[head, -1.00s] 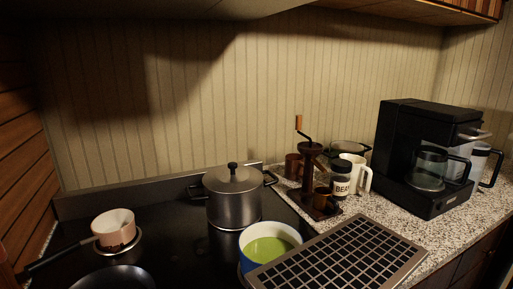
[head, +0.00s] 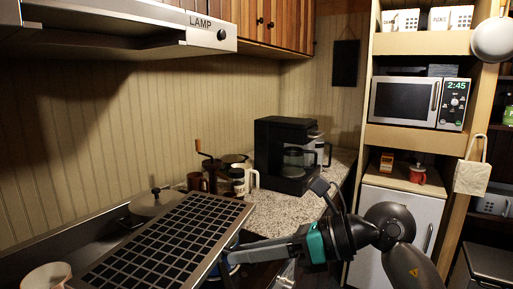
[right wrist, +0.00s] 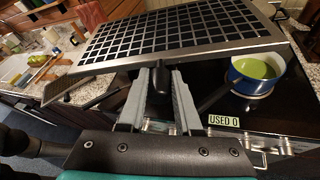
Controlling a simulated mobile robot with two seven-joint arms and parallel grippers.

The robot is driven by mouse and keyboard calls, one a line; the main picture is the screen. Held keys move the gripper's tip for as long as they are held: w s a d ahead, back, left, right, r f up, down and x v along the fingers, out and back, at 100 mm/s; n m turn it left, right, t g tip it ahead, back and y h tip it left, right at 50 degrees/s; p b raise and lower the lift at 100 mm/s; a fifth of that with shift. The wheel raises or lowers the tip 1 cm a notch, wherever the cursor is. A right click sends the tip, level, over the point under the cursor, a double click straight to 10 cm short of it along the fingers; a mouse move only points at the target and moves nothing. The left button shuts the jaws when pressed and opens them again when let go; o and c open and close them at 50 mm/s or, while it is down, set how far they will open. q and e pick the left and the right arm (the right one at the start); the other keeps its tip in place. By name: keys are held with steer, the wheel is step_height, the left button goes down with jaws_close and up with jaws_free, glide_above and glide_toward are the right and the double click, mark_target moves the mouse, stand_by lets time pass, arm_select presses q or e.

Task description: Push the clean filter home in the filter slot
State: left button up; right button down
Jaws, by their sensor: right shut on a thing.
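The clean filter, a grey-framed black mesh panel (head: 165,236), is held up over the stove in the head view. It also spans the top of the right wrist view (right wrist: 180,35). My right gripper (head: 243,252) reaches in from the right at the filter's near edge. In the right wrist view its two fingers (right wrist: 163,88) are shut on a dark tab at that edge. The range hood (head: 125,28), marked LAMP, hangs above and to the left of the filter, apart from it. Its filter slot is not clearly visible. My left gripper is out of view.
A blue pot of green liquid (right wrist: 255,72) is on the stove. The coffee maker (head: 283,155) stands on the counter.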

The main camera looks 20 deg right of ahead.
step_height(320, 180, up, 38)
steer(key=d+m+t+h+p, duration=0.2)
steer(key=p, duration=1)
steer(key=shift+s+d+f, duration=0.15)
steer(key=shift+s+d, duration=0.05)
steer(key=w+a+p, duration=0.4)
steer(key=w+a, duration=0.2)
steer(key=w, duration=0.1)
steer(key=shift+w+p, duration=0.4)
stand_by(0.3)
